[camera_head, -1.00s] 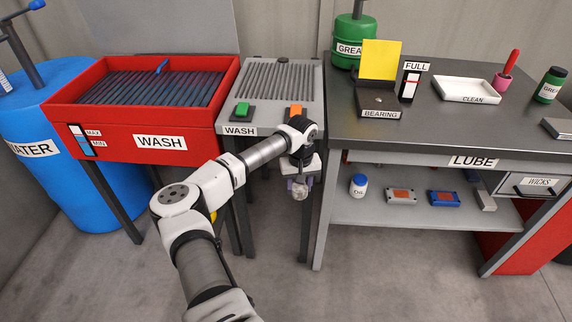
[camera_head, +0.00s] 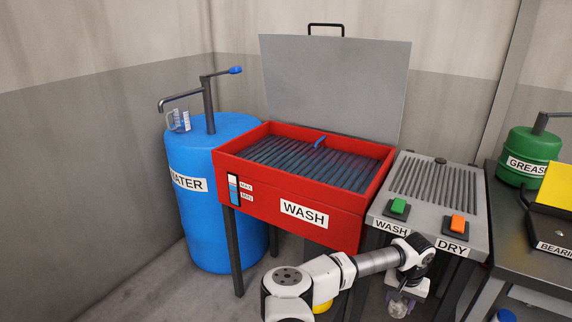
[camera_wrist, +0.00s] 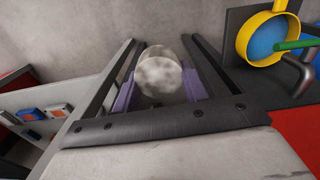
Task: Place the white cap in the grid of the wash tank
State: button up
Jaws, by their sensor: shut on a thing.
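My gripper (camera_head: 402,300) hangs low in front of the wash/dry stand, at the bottom of the head view. In the wrist view, my gripper (camera_wrist: 160,92) is shut on a round, mottled whitish-grey piece, which looks like the white cap (camera_wrist: 160,75), between its purple finger pads. The cap also shows below my gripper in the head view (camera_head: 397,308). The red wash tank (camera_head: 250,203) stands open, to the left of and above my gripper. Its grid (camera_head: 290,165) of dark slats lies inside over bluish water, with a small blue-handled thing (camera_head: 320,142) on it.
The wash/dry stand (camera_head: 430,172) has a green button (camera_head: 398,206) and an orange button (camera_head: 457,223). A blue water barrel (camera_head: 205,235) stands left of the tank. The raised grey lid (camera_head: 340,85) stands behind it. The lube bench (camera_head: 515,235) is at right.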

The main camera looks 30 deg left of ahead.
aim_at(277, 163)
jog(key=i+j, duration=0.1)
jog(key=j, duration=0.3)
jog(key=i+j+u, duration=0.15)
jog(key=j, duration=0.7)
jog(key=i+j+u, duration=0.15)
jog(key=j, duration=0.25)
